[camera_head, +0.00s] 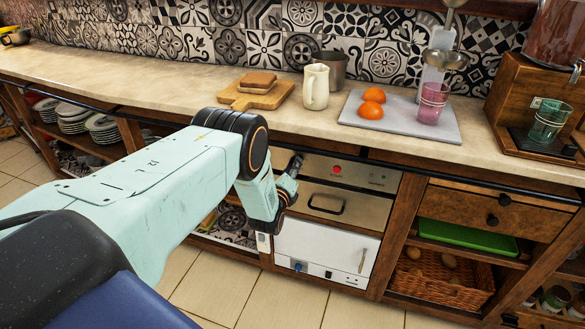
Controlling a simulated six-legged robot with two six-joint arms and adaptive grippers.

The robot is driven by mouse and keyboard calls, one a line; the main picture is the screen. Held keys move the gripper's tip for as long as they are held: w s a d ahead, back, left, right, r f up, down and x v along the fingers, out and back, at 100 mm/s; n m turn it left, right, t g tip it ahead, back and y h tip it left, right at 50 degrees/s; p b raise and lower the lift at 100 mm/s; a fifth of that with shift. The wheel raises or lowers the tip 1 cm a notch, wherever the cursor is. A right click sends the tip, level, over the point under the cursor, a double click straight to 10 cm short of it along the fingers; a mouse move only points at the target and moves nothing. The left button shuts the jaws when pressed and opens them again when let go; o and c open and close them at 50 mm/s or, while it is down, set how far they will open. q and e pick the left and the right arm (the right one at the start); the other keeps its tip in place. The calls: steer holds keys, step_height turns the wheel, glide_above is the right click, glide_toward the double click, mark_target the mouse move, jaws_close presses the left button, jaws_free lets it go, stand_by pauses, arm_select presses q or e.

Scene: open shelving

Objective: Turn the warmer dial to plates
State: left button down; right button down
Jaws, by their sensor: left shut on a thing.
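The warmer is a steel unit (352,178) under the counter, with a lit red lamp (337,169) and small lettering too fine to read on its upper panel. Below the panel is a drawer front with a dark handle (327,205). My left arm reaches in from the left and bends at the wrist. The left gripper (296,163) is small and dark at the left end of the panel, shut on the warmer dial. The gripper and wrist hide the dial, so its setting cannot be read. My right gripper is out of view.
Below the warmer is a white appliance (325,250) with a blue knob (298,267). A dark rail (400,165) runs along the counter's front edge. The counter holds a bread board (245,100), cream jug (316,88) and grey tray (392,126). A wicker basket (440,285) sits at right.

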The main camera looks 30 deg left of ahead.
arm_select(q)
steer(key=shift+r, duration=0.1)
steer(key=c, duration=1)
jaws_free()
steer(key=shift+s, duration=0.15)
steer(key=v, duration=1.1)
steer(key=shift+s+d, duration=0.15)
steer(key=shift+s, duration=0.2)
